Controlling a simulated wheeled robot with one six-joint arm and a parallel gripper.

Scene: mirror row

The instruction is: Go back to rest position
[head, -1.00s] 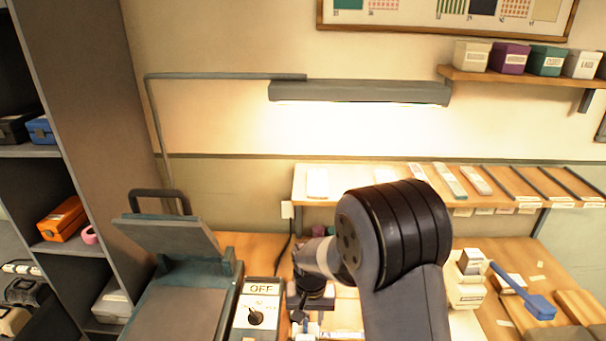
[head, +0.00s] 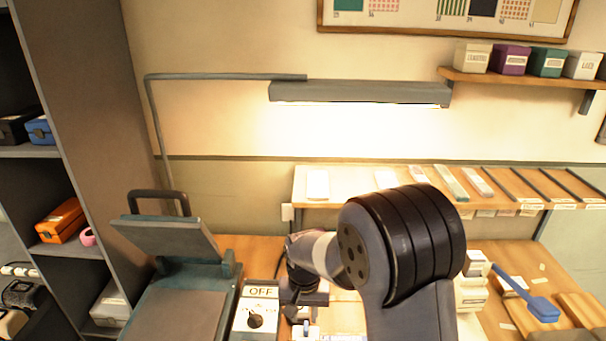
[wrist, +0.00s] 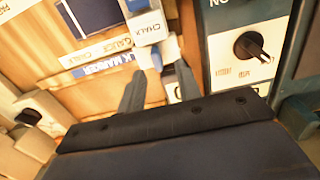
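My gripper shows in the wrist view (wrist: 160,68) with its two dark fingers spread apart and nothing held between them. In the head view my arm is bent, with the wrist hanging low over the bench (head: 258,244) to the right of the switch box (head: 257,309). The fingertips are too hidden there to judge their height.
A teal-and-grey press (head: 185,265) with a raised lid stands left of the switch box. A lamp (head: 360,93) hangs behind my arm. A shelf with flat strips (head: 450,182) runs along the wall. A blue-handled tool (head: 541,308) lies at the right. A dark rack (head: 95,130) stands far left.

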